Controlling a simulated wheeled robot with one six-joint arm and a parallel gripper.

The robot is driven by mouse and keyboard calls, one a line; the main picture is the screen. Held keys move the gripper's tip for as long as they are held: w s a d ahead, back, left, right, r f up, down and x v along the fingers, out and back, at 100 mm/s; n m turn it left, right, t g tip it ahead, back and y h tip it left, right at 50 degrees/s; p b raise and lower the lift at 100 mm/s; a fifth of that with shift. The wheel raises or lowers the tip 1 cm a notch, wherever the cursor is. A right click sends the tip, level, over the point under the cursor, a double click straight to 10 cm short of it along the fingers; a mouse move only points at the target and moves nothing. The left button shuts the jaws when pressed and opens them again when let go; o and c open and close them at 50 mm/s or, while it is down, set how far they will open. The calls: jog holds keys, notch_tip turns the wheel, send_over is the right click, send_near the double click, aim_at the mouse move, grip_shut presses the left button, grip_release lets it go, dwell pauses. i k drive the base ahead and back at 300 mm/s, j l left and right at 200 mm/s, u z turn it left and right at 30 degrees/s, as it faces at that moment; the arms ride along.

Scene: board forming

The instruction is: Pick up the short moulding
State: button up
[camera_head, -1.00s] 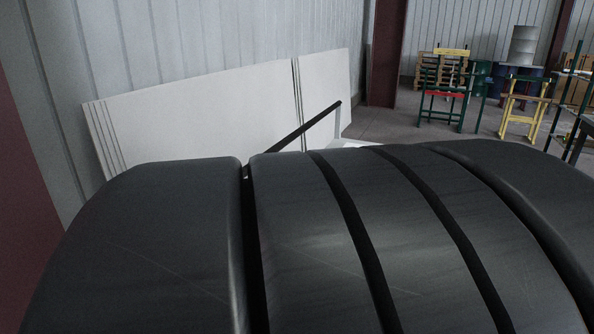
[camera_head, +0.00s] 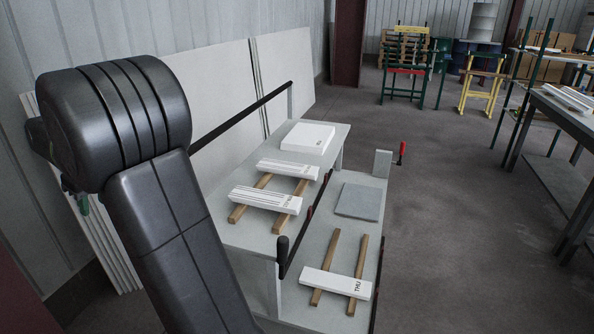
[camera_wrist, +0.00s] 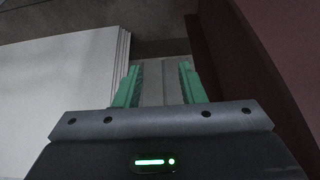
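Two white grooved mouldings lie across wooden strips on the upper level of a grey bench. One moulding (camera_head: 287,168) is farther back and the other (camera_head: 262,199) nearer; I cannot surely tell which is the short one. A plain white piece marked with letters (camera_head: 330,282) lies across two strips on the lower level. My gripper (camera_wrist: 160,84) shows green fingers spread apart with nothing between them in the wrist view. It points towards the wall and floor, away from the bench. In the head view my arm hides most of it.
The bench (camera_head: 235,235) has a black rail (camera_head: 245,118) along its back and clamps (camera_head: 401,152) at its edges. A white block (camera_head: 307,138) and a grey square plate (camera_head: 357,202) sit on it. White panels (camera_head: 220,95) lean on the wall. Floor right of the bench is clear.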

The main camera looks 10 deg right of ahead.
aim_at(296, 170)
jog(key=l, duration=1.05)
jog(key=i+l, duration=0.1)
jog(key=l, duration=0.95)
jog(key=i+l, duration=0.35)
jog(key=i, duration=0.15)
jog(key=i+l, duration=0.35)
jog(key=i+u, duration=0.05)
jog(key=i, duration=0.05)
